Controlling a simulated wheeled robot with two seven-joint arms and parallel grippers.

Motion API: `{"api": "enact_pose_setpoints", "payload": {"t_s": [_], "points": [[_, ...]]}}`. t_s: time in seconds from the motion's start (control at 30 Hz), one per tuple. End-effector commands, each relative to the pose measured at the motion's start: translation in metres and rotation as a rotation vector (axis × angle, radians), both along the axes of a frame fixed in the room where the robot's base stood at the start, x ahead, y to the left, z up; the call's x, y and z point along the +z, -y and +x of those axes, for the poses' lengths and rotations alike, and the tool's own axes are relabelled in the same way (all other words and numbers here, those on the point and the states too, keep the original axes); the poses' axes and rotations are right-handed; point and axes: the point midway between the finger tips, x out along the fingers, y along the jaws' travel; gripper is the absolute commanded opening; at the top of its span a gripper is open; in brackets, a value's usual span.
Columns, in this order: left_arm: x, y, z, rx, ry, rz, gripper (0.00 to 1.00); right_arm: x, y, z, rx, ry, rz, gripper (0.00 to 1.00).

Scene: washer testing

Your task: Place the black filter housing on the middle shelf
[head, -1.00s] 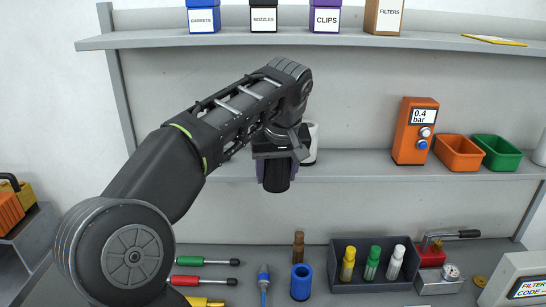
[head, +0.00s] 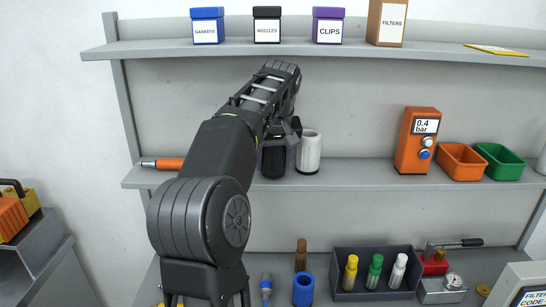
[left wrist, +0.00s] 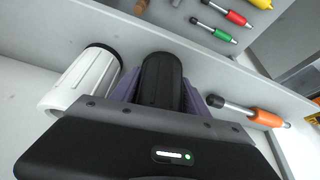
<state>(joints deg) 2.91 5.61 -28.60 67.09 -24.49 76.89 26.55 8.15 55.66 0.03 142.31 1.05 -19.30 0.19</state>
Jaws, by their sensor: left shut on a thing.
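The black filter housing (head: 272,162) is upright over the middle shelf (head: 350,174), its lower end at or very near the shelf surface; I cannot tell whether it touches. My left gripper (head: 276,150) is shut on it, with a purple finger on each side. In the left wrist view the black housing (left wrist: 161,82) shows between the purple fingers (left wrist: 160,95). A white housing (head: 308,152) stands upright just right of it, close beside the gripper. My right gripper is not in view.
An orange-handled tool (head: 165,164) lies on the shelf to the left. An orange gauge box (head: 416,140), an orange bin (head: 460,162) and a green bin (head: 498,161) stand on the right. The shelf is clear between the white housing and the gauge box.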

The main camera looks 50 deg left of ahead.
Motion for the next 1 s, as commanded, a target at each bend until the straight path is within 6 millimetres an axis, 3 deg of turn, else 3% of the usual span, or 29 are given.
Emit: {"api": "enact_pose_setpoints", "payload": {"t_s": [0.07,0.47,0.5,0.77,1.0], "points": [[0.0,-0.001,0.001,-0.002,0.001,-0.001,0.0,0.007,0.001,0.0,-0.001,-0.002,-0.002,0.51],[-0.008,-0.001,0.001,0.0,0.003,0.001,0.0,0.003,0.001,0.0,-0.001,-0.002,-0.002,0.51],[-0.008,-0.001,0.0,0.0,0.001,0.0,0.55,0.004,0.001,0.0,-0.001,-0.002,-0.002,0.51],[-0.008,-0.001,0.0,0.0,0.001,0.0,0.75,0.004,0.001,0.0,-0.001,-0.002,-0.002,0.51],[-0.007,-0.001,0.0,0.0,0.001,0.0,0.75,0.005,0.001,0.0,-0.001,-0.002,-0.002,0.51]]}}
